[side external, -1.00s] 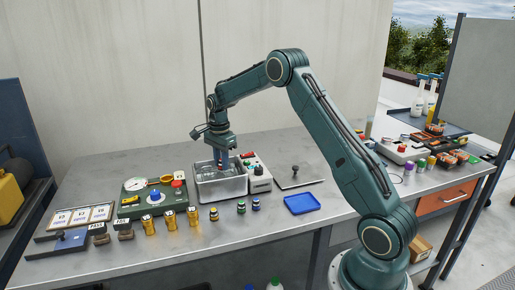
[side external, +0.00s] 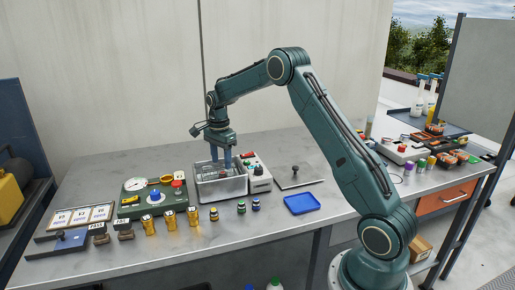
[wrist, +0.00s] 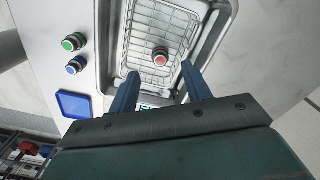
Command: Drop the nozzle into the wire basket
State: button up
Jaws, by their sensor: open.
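The nozzle (wrist: 160,56), a small round piece with a red top and pale rim, is inside the wire basket (wrist: 134,38) in the wrist view. The basket sits within a steel tank (side external: 222,190). My gripper (wrist: 160,71) is open and empty, its two blue fingers apart above the basket, with the nozzle showing beyond and between the tips. In the side view my gripper (side external: 221,166) points down over the tank. The nozzle is hard to make out there behind the tank's front wall.
A control box (side external: 259,180) adjoins the tank on the right. A blue tray (side external: 302,204) and small capped jars (side external: 241,207) stand in front. A green instrument panel (side external: 128,207) is at left. A flat lid with a knob (side external: 295,170) lies right.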

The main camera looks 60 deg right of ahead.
notch_tip(320, 180, up, 13)
dwell(0.5)
dwell(0.4)
jog(key=s+a+r+n+t, duration=0.3)
jog(key=s+a+r+n, duration=0.7)
jog(key=s+a, duration=0.4)
jog(key=s+a+f+n+t, duration=0.1)
jog(key=s+a+f+n, duration=0.1)
jog(key=s, duration=0.4)
jog(key=s+a+f+n, duration=0.2)
jog(key=s+a+n, duration=0.1)
jog(key=s+n, duration=0.2)
jog(key=s+a+f+n+t, duration=0.1)
jog(key=s+a+f+n, duration=0.1)
jog(key=s, duration=0.6)
jog(key=shift+a+f+n+t, duration=0.15)
jog(key=shift+a+n+t, duration=0.15)
jog(key=shift+a+n, duration=0.55)
